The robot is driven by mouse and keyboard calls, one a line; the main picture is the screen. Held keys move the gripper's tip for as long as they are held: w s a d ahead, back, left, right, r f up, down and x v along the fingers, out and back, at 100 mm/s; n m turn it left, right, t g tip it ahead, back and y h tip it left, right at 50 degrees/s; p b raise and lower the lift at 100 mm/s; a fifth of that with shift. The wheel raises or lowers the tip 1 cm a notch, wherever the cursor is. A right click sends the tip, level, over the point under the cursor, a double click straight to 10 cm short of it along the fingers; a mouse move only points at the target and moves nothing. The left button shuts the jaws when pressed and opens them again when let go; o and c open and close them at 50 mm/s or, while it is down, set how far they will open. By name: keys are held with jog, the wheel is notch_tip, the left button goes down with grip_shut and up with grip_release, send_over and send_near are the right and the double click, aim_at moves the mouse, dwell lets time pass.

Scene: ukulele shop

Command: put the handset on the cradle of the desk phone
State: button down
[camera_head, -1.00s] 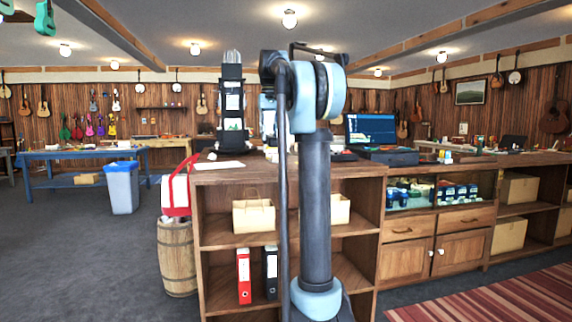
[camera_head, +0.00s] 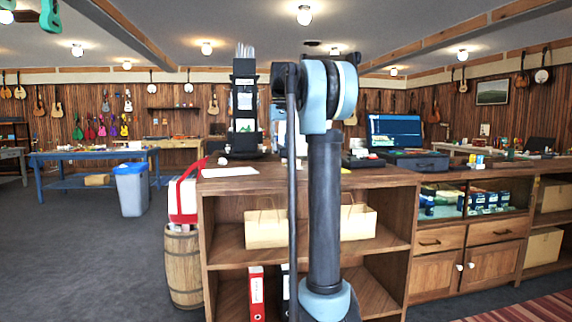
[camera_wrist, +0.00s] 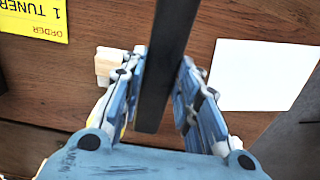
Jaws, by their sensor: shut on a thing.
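In the wrist view my gripper (camera_wrist: 163,58) is shut on a long dark bar, which looks like the handset (camera_wrist: 166,75). The bar runs up between the two fingers and past the top edge of the picture, above the brown wooden counter top (camera_wrist: 225,20). In the head view my own arm stands in the middle and hides the gripper and handset. I cannot make out the desk phone or its cradle in either view.
A white sheet (camera_wrist: 262,75), a yellow order card (camera_wrist: 35,18) and a small pale wooden block (camera_wrist: 107,63) lie on the counter. A black rack (camera_head: 244,110) and an open dark case (camera_head: 415,160) stand on it. A barrel (camera_head: 183,265) stands left.

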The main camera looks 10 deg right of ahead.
jog(key=shift+f, duration=3.2)
jog(key=c, duration=1.5)
grip_release()
